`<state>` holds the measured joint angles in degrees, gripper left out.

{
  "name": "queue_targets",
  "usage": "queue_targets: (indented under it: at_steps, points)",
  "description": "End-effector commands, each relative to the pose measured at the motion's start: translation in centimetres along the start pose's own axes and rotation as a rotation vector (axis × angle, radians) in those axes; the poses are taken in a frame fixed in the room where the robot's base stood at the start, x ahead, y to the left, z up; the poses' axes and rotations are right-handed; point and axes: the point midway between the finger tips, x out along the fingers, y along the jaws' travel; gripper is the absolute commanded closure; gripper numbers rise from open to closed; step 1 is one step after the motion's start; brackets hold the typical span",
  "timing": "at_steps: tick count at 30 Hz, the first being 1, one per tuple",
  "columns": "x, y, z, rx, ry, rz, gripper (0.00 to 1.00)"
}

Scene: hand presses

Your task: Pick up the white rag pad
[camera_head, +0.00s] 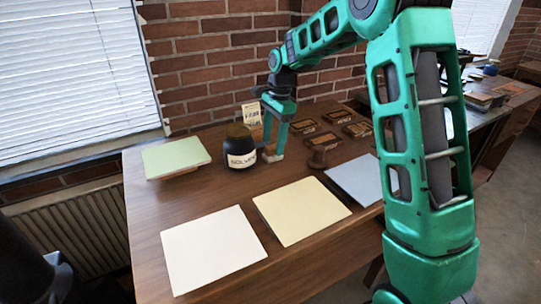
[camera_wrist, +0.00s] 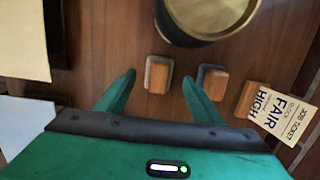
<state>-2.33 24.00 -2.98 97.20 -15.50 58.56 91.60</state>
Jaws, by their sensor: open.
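A small block with a wooden back and a pale, whitish-grey face, which looks like the white rag pad (camera_wrist: 158,75), stands on the table between my finger ends in the wrist view. In the head view a small pale patch of it (camera_head: 272,157) shows low by my fingers. My gripper (camera_wrist: 158,79) is open, with one finger on each side of the pad; I cannot tell whether either touches it. In the head view my gripper (camera_head: 273,142) points down beside the jar. A similar block with a dark face (camera_wrist: 212,81) stands just right of my right finger.
A dark solvent jar (camera_head: 240,150) stands close to the pad; its lid (camera_wrist: 205,14) shows too. A job ticket (camera_wrist: 288,117) is in a wooden holder. A dark-handled stamp (camera_head: 318,158), several wooden-framed blocks (camera_head: 322,140) and paper sheets (camera_head: 212,248) occupy the table.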

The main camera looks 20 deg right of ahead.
Motion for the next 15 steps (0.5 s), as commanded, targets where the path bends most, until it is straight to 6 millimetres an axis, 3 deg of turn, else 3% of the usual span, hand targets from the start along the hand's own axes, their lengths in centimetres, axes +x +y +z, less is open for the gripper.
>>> queue_targets:
  at_steps: [6,15]
  points:
    - [2.8,0.1,0.0,-0.001,0.000,0.002,0.39]
    - [3.2,0.1,0.0,-0.001,0.000,0.000,0.39]
